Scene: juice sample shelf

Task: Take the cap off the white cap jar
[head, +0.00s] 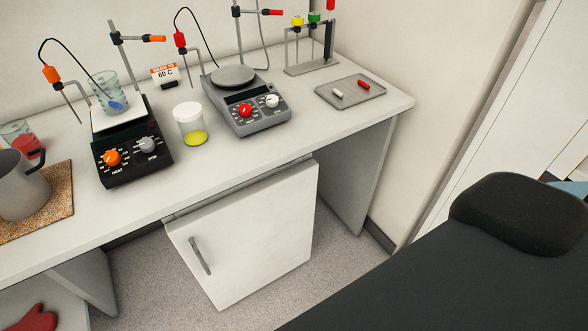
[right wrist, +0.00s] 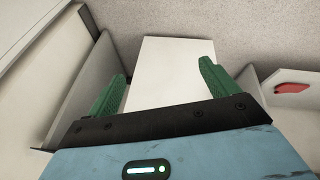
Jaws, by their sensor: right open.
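The white cap jar (head: 191,124) stands upright on the bench between the two hotplates in the head view. It is clear, with yellow liquid at the bottom and a white cap (head: 187,109) on top. My right gripper (right wrist: 162,78) shows in the right wrist view with its green fingers wide apart and nothing between them. It faces the white cabinet door and the floor, away from the jar. My left gripper is not in either view.
A black hotplate (head: 132,157) with a beaker (head: 109,93) stands left of the jar, a grey hotplate (head: 262,117) right of it. A metal tray (head: 338,98) holds stir bars. A metal jug (head: 22,190) stands at far left. The bench front before the jar is clear.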

